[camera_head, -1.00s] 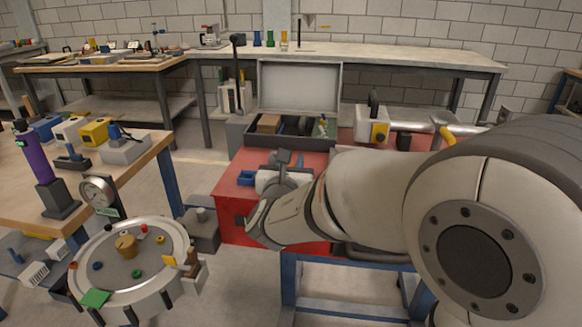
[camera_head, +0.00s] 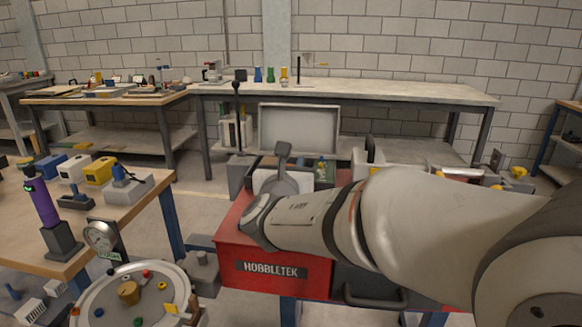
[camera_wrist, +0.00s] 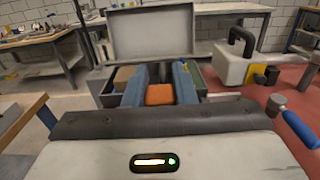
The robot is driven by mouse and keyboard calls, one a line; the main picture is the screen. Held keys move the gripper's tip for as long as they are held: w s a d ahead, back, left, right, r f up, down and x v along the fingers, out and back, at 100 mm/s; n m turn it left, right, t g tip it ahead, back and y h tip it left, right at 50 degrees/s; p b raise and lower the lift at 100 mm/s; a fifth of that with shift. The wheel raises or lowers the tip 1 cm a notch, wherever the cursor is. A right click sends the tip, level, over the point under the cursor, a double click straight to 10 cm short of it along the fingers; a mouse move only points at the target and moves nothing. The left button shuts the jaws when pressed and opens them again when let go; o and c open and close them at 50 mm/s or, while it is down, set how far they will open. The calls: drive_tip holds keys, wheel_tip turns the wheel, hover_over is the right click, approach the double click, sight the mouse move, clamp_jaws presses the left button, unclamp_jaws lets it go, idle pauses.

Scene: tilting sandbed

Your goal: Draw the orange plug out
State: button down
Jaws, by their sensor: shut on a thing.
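In the wrist view, an orange block (camera_wrist: 160,95), which I take for the orange plug, sits between the two blue-grey fingers of my gripper (camera_wrist: 160,84). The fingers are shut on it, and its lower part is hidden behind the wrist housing. Whether it still sits in a socket cannot be seen. In the head view my arm reaches left over a red cabinet (camera_head: 270,262), and the fingers and the plug are hidden behind my wrist.
An open grey box with a raised lid (camera_head: 298,128) stands behind my gripper. A round tray (camera_head: 95,290) with small coloured parts and a gauge (camera_head: 101,236) are at lower left. A wooden table (camera_head: 130,190) stands left. Open floor lies between the tables.

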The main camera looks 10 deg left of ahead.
drive_tip(key=shift+r+p, duration=0.5)
drive_tip(key=shift+r, duration=0.3)
drive_tip(key=shift+r+p, duration=0.5)
drive_tip(key=shift+r, duration=0.3)
drive_tip(key=d+b, duration=0.4)
drive_tip(key=d, duration=0.4)
idle(0.5)
drive_tip(key=shift+w, duration=0.15)
